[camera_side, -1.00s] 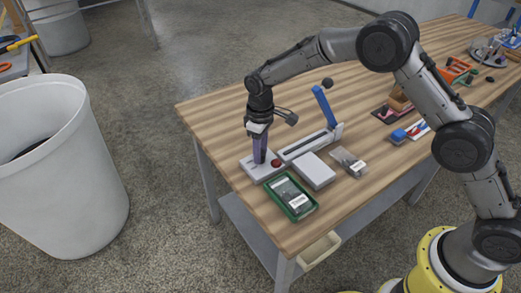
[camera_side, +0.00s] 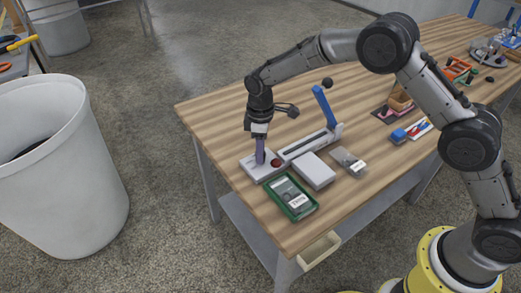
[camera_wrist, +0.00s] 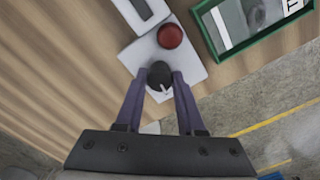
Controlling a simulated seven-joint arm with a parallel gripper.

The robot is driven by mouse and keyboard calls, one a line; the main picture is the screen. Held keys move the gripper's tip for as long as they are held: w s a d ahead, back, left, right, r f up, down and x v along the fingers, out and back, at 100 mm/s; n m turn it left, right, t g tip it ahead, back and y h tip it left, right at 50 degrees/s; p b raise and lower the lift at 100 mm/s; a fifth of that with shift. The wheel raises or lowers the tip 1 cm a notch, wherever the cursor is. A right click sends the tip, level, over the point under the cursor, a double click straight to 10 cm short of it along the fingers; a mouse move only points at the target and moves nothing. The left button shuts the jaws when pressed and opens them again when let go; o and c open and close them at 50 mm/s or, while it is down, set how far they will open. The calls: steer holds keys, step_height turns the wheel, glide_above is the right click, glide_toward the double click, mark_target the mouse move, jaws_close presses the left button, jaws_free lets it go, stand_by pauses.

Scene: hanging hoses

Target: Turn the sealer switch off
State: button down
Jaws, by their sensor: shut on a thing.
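The sealer (camera_side: 309,144) with its raised blue lever (camera_side: 324,107) lies on the wooden table in the side view. A pale grey switch box (camera_side: 254,171) stands at its near left end. In the wrist view the box (camera_wrist: 143,49) carries a red button (camera_wrist: 170,36) and a black round knob (camera_wrist: 160,74) with a white pointer mark. My gripper (camera_wrist: 159,76) has its purple fingers shut on the knob, one on each side. In the side view my gripper (camera_side: 260,161) points down onto the box and hides the knob.
A green tray with a labelled packet (camera_side: 291,197) and a white flat box (camera_side: 314,171) lie close to the switch box. A small clear packet (camera_side: 348,160) lies to their right. A big white bin (camera_side: 62,170) stands left of the table.

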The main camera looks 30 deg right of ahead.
steer(key=n, duration=0.4)
steer(key=shift+n, duration=0.3)
steer(key=shift+r+n, duration=0.1)
steer(key=shift+n, duration=1.5)
steer(key=c, duration=0.5)
jaws_free()
steer(key=shift+c, duration=0.2)
step_height(320, 180, up, 14)
